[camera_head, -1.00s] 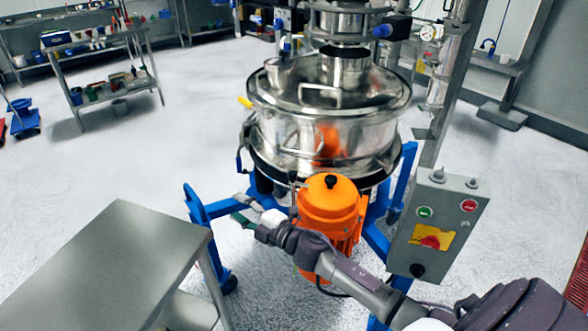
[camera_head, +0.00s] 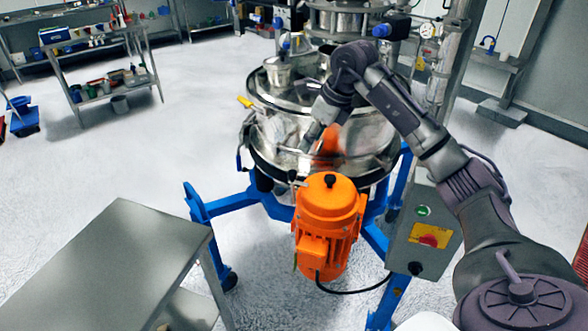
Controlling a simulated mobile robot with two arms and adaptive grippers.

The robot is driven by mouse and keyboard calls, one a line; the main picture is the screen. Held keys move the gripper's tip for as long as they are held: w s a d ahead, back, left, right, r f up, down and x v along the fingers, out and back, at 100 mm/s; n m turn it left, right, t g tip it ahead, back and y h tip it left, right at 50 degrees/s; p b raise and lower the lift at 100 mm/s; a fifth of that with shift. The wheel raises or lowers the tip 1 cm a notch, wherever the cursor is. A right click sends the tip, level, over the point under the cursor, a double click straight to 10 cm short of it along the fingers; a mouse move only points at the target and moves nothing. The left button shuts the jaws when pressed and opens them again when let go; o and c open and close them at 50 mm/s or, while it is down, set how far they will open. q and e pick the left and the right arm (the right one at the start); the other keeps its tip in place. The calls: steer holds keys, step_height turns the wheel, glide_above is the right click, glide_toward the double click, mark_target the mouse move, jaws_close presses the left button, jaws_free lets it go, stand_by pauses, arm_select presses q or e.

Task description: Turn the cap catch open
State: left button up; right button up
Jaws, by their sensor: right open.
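The steel powder sifter (camera_head: 270,135) stands on a blue frame in the middle, its round lid (camera_head: 268,92) on top. A small yellow-ended part (camera_head: 245,102) sticks out at the left of the lid rim; I cannot tell for sure whether it is the cap catch. My right gripper (camera_head: 308,145) is in front of the sifter drum, pointing down and left, open and small in the picture. I cannot tell whether it touches the drum. My right arm hides the right part of the lid. My left gripper is not in view.
The orange motor (camera_head: 330,215) stands below and in front of the drum. A grey control box (camera_head: 420,245) is at the right, partly behind my arm. A bare steel table (camera_head: 110,260) is at the lower left.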

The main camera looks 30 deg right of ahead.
mark_target(293, 172)
steer(key=p+x, duration=0.2)
steer(key=x, duration=1)
steer(key=shift+w+a+f, duration=0.1)
steer(key=shift+f, duration=0.15)
jaws_close()
